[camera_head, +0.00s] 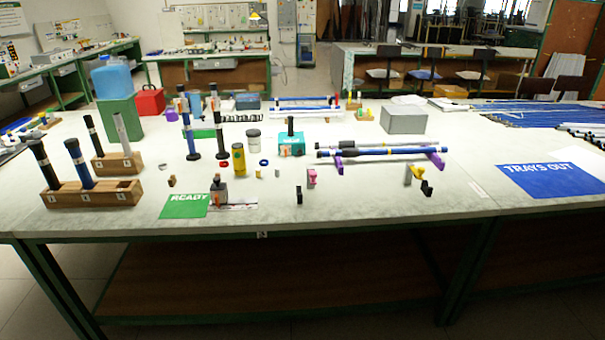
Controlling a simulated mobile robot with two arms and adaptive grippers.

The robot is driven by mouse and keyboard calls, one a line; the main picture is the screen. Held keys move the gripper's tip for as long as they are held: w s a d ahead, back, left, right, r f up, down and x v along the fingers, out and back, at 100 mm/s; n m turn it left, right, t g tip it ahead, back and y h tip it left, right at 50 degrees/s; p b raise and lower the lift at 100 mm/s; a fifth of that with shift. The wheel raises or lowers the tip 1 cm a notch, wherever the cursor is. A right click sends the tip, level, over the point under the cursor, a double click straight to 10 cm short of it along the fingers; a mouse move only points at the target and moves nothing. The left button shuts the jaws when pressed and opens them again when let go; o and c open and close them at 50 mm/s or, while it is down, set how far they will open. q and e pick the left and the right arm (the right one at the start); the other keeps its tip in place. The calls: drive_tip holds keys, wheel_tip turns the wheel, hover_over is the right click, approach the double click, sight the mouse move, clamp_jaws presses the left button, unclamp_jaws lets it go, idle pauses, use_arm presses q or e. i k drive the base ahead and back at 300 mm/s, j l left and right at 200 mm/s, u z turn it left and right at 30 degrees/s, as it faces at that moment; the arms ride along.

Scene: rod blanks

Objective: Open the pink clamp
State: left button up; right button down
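A small pink clamp (311,177) stands on the light grey worktop, a little right of the middle of the head view. It is too small for me to tell whether its jaws are open or shut. Nothing touches it. Neither of my grippers shows in this view.
A black clamp (299,195) stands just in front of it, and a yellow one (416,173) is to the right. Behind lies a blue rod (385,151) on purple supports. A wooden rod rack (92,195) stands at left. The front strip of worktop is mostly clear.

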sight(313, 175)
drive_tip(key=i+j, duration=0.15)
drive_tip(key=i, duration=0.2)
drive_tip(key=i+j, duration=0.2)
drive_tip(key=i, duration=0.2)
drive_tip(key=i+j, duration=0.15)
drive_tip(key=i, duration=0.2)
